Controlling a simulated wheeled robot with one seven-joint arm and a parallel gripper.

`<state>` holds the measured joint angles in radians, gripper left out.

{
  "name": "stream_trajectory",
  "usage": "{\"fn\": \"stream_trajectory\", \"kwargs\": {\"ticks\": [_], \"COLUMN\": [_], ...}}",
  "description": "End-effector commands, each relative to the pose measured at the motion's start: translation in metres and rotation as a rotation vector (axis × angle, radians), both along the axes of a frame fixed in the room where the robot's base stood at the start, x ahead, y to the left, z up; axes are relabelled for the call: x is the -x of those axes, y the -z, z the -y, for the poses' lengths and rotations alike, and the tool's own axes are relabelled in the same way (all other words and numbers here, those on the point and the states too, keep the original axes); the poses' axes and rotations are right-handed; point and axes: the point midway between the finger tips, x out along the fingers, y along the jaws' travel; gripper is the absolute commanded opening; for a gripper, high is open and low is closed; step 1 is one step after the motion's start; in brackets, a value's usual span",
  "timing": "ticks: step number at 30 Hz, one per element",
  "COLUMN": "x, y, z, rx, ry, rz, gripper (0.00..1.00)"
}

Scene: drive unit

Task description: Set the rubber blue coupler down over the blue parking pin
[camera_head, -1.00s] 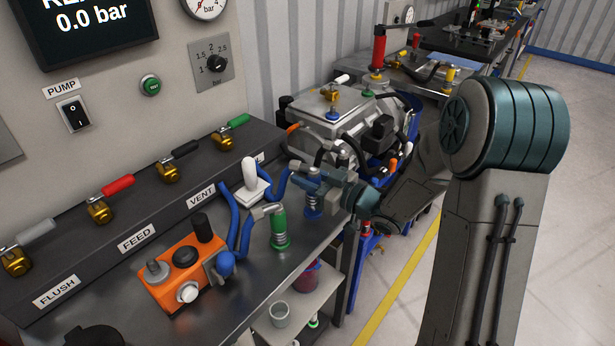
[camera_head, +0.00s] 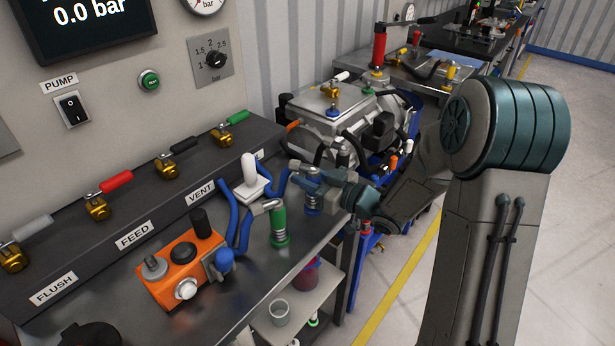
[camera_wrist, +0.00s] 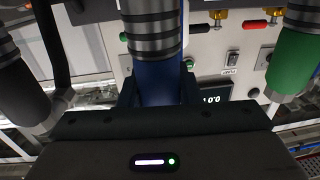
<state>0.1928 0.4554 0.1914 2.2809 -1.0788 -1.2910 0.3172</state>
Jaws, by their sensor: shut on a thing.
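My gripper (camera_head: 318,182) is at the right end of the bench, shut on the blue coupler (camera_head: 312,203). In the wrist view, the dark fingers of my gripper (camera_wrist: 158,92) press on both sides of the blue coupler's smooth body (camera_wrist: 160,78), and its ringed metal end (camera_wrist: 152,30) is at the top of that picture. The coupler looks about upright. A blue hose (camera_head: 282,180) runs close to it. I cannot make out the blue parking pin, nor tell whether the coupler's lower end touches anything.
A green coupler (camera_head: 279,226) stands upright just left of my gripper; it also shows in the wrist view (camera_wrist: 292,60). A black ringed part (camera_wrist: 20,85) is on the other side. A white-handled part (camera_head: 250,178) and an orange box (camera_head: 180,268) are on the bench (camera_head: 262,280).

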Motion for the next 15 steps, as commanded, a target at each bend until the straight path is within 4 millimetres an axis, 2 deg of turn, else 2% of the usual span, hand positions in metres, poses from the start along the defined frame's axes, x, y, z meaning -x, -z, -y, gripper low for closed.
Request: {"fn": "stream_trajectory", "kwargs": {"ticks": [15], "x": [-0.0001], "y": [0.0035], "z": [-0.0002], "rx": [-0.001], "ry": [0.0], "rz": [0.002], "gripper": [0.03]}}
